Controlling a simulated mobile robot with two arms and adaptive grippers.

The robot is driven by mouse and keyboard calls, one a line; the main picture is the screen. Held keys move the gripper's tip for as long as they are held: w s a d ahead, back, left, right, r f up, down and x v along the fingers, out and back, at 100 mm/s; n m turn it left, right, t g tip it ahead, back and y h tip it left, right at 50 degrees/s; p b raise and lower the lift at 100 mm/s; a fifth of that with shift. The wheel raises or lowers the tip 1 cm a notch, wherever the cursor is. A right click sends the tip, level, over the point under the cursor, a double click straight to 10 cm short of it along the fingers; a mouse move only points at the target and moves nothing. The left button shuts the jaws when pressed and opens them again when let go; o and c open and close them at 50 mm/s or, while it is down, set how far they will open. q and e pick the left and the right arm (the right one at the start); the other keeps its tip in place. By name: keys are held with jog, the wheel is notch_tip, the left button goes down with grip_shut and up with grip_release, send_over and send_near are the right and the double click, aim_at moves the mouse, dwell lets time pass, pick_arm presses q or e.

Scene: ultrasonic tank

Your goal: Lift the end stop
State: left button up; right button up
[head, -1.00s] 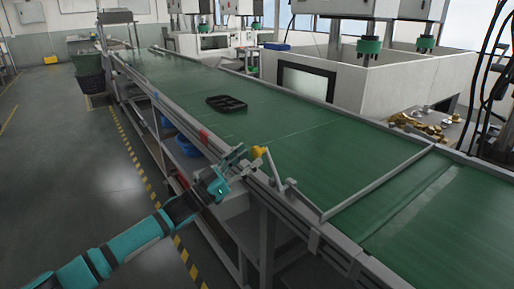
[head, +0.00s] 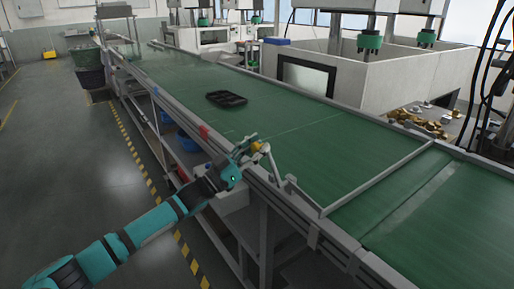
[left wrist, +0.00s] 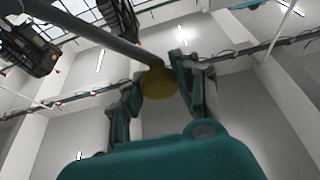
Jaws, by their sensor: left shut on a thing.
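The end stop is a pale grey bar (head: 380,182) lying across the green conveyor. At its near end a lever (head: 272,164) leans up and left to a round yellow knob (head: 257,147). My left gripper (head: 254,146) is at the knob, above the conveyor's near rail, and partly hides it. In the left wrist view the knob (left wrist: 158,82) sits between the two fingers (left wrist: 156,88), with the lever's dark rod (left wrist: 95,35) running to the upper left. The left gripper is shut on the knob. My right gripper is not in view.
A black tray (head: 226,98) lies on the conveyor belt (head: 290,120) beyond the lever. A white tank (head: 400,85) stands behind the belt, with brass-coloured parts (head: 425,122) beside it. The near rail (head: 205,130) runs along the belt. The aisle floor (head: 70,150) at left is open.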

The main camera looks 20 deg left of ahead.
pick_arm(q)
grip_shut()
jog(key=shift+w+d+f, duration=0.1)
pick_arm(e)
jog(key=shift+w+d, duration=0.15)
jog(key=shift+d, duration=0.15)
pick_arm(q)
jog(key=shift+f, duration=0.15)
